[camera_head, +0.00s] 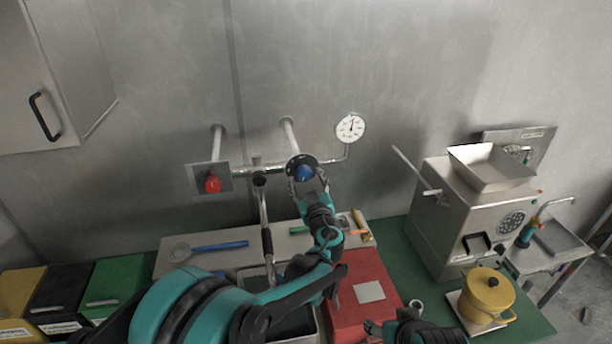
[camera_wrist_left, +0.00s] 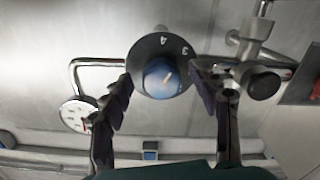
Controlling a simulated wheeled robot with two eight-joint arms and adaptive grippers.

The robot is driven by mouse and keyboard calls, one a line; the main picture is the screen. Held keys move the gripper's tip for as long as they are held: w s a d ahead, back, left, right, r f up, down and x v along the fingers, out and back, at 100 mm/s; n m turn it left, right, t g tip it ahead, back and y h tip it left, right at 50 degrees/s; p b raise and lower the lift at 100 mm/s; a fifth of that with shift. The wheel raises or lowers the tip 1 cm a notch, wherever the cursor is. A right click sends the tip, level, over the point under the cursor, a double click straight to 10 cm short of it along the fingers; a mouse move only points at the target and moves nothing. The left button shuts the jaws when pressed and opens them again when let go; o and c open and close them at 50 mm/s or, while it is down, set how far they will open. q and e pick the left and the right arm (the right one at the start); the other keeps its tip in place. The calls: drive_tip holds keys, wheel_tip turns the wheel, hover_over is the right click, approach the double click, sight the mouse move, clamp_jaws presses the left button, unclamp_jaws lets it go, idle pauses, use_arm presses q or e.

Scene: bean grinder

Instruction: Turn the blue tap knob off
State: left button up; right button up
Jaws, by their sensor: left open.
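The blue tap knob (camera_head: 304,172) sits on a dark round dial on the pipe at the back wall. In the left wrist view the blue knob (camera_wrist_left: 162,78) has a pale pointer line, and the black dial behind it shows the numbers 3 and 4. My left gripper (camera_head: 308,184) is open in front of the knob. Its two fingers stand to the left and right of the knob in the left wrist view; I cannot tell whether they touch it. My right gripper (camera_head: 402,322) is low at the bottom edge, partly cut off.
A red knob (camera_head: 212,184) on a square plate is left along the pipe. A pressure gauge (camera_head: 350,128) is to the right. Below are the tap spout (camera_head: 266,235), a red box (camera_head: 368,272), a metal grinder (camera_head: 470,215) and a yellow pot (camera_head: 487,296).

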use_arm(q)
drive_tip(key=shift+w+a, duration=0.25)
drive_tip(key=shift+w, duration=0.7)
drive_tip(key=c, duration=1.2)
